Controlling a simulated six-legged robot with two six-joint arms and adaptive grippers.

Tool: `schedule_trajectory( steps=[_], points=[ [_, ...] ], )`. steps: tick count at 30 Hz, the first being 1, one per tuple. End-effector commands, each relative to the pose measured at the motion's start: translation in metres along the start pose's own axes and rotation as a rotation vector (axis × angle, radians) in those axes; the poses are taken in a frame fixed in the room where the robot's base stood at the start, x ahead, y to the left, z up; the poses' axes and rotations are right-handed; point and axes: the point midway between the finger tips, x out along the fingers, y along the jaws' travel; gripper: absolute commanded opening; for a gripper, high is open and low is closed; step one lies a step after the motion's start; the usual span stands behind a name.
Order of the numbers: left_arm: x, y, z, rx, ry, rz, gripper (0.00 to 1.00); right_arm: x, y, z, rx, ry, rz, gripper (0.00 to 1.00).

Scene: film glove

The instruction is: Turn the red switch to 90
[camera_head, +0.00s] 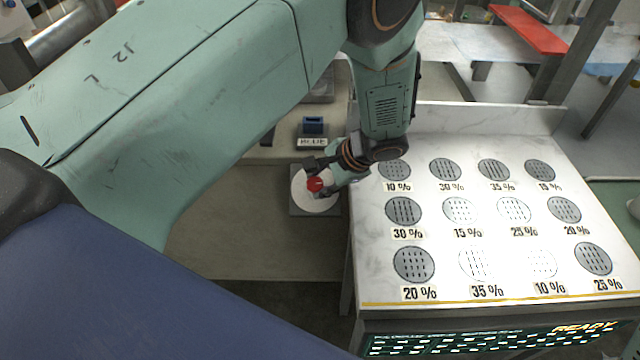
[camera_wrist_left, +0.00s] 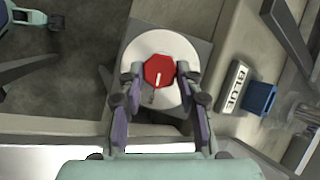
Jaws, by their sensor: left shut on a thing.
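The red switch (camera_head: 315,184) is a small knob on a round white dial, on a grey square base beside the white panel. In the left wrist view the red switch (camera_wrist_left: 159,73) is eight-sided with a white pointer line that points down and slightly left. The white dial (camera_wrist_left: 148,41) surrounds it. My left gripper (camera_head: 321,180) is at the switch, and in the wrist view its two fingers (camera_wrist_left: 160,76) are shut on the knob from both sides. Marks on the dial are too small to read. My right gripper is not in view.
A blue switch (camera_head: 313,124) with a BLUE label (camera_head: 312,142) stands just behind the dial. A white panel (camera_head: 470,232) with several round perforated discs and percent labels lies to the right. A dark display (camera_head: 490,340) reading READY is at its front.

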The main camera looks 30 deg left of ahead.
Motion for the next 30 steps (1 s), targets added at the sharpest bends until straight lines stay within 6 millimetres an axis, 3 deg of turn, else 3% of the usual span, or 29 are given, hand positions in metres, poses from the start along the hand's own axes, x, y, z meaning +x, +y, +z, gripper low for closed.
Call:
schedule_trajectory(
  steps=[24, 25, 30],
  points=[
    [0.0012, 0.0023, 0.0032, 0.105, -0.009, -0.055, 0.03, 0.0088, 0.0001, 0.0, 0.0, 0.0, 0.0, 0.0],
    [0.0012, 0.0023, 0.0032, 0.105, -0.009, -0.055, 0.35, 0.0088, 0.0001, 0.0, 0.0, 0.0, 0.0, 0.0],
    [0.0008, 0.0019, 0.0022, 0.103, -0.006, -0.056, 0.5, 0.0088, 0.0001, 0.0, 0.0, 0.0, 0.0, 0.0]
  ],
)
